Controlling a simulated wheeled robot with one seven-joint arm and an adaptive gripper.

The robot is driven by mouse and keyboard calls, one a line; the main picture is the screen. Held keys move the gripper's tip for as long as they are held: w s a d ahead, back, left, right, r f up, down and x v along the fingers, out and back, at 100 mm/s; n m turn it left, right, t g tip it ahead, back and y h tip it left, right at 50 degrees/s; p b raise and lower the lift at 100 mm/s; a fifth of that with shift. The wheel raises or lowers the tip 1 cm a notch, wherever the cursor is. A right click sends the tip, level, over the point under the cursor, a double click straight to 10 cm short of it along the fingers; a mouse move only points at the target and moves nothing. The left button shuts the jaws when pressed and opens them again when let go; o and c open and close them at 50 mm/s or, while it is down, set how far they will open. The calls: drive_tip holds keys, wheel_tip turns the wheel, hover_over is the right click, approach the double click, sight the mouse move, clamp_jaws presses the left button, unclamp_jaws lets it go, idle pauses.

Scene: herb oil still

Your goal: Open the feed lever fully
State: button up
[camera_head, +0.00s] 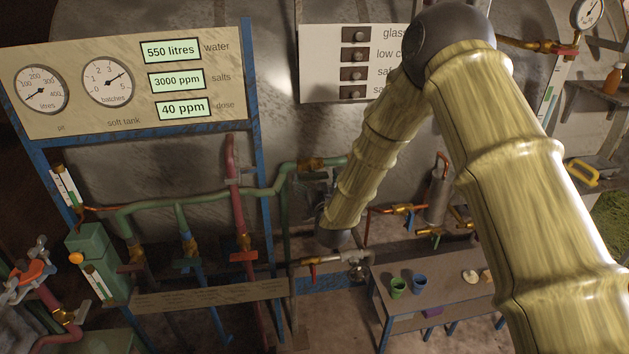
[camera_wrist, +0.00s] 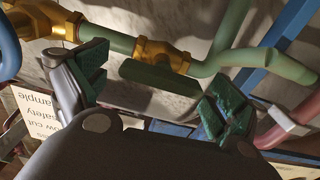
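A green bar-shaped lever (camera_wrist: 165,78) shows in the wrist view beside a brass valve (camera_wrist: 160,53) on a green pipe. It lies roughly along the pipe. No label on it can be read, so I cannot tell for sure that it is the feed lever. My gripper (camera_wrist: 157,72) is open, with its two green-padded fingers spread to the left and right of the lever. I see no finger touching it. In the head view the brass valve (camera_head: 313,164) sits on the green pipe, and my arm hides most of the gripper and the lever.
A gauge panel (camera_head: 125,120) stands at the left on blue posts (camera_head: 255,100). A red pipe (camera_head: 236,200) rises just left of the valve. A white sign (camera_head: 318,75) hangs behind my arm. A low bench (camera_head: 410,325) with a green cup (camera_head: 398,287) and blue cup (camera_head: 418,284) stands below.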

drive_tip(key=shift+a, duration=0.15)
drive_tip(key=s+d, duration=0.1)
drive_tip(key=s, duration=1.1)
drive_tip(key=shift+d, duration=0.1)
idle(1.3)
